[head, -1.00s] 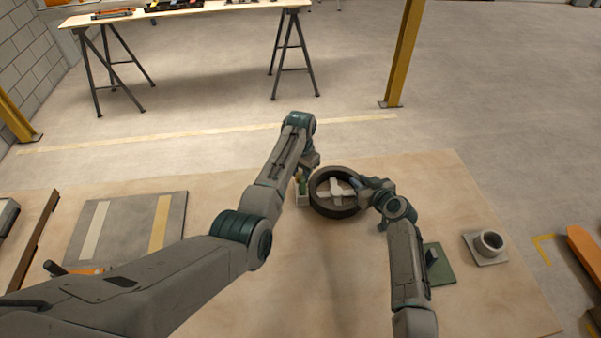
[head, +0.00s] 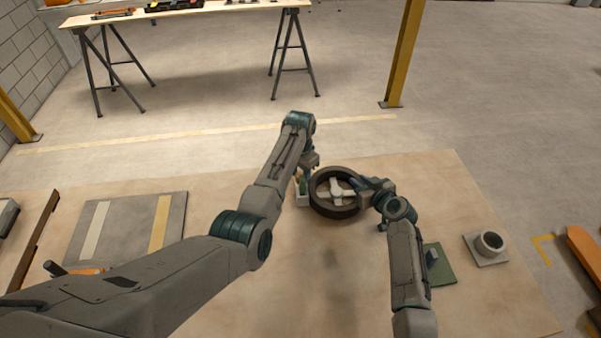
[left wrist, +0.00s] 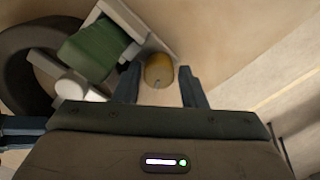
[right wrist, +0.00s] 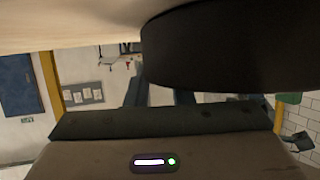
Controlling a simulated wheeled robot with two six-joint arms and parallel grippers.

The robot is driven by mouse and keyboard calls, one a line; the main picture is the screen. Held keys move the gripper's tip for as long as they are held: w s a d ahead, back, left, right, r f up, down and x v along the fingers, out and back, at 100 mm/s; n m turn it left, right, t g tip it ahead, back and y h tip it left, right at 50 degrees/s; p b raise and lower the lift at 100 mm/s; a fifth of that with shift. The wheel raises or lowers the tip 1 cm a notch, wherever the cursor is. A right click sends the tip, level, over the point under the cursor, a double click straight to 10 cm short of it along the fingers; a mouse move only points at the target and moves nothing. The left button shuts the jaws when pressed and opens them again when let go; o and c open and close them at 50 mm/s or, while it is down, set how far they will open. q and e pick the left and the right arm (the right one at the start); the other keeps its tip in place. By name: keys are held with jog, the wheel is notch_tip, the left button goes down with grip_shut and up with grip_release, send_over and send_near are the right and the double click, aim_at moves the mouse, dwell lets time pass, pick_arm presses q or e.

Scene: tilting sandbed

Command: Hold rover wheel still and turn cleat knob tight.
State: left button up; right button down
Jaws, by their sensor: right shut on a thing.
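The rover wheel (head: 335,212) is a dark ring with pale spokes, lying flat on the tan sheet. My right gripper (head: 364,184) is shut on its right edge; in the right wrist view the dark tyre (right wrist: 225,50) fills the space over the fingers. Left of the wheel is a pale holder (head: 302,200) with a green block (left wrist: 90,52). The yellow-brown cleat knob (left wrist: 159,69) shows in the left wrist view at its end. My left gripper (left wrist: 159,88) is open, its fingers on either side of the knob with visible gaps.
A pale block with a round socket (head: 490,242) and a green plate (head: 441,268) lie at the right. A grey panel with stripes (head: 125,230) lies at the left. A trestle table (head: 190,10) and a yellow post (head: 402,60) stand behind.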

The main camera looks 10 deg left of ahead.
pick_arm(q)
jog(key=shift+r, duration=0.1)
notch_tip(320, 180, up, 12)
dwell(0.4)
jog(key=shift+o, duration=0.4)
jog(key=shift+o, duration=0.9)
jog(key=f+n, duration=0.6)
jog(key=n, duration=0.1)
jog(key=f+n, duration=0.6)
jog(key=shift+s+n, duration=0.2)
jog(key=shift+n, duration=0.2)
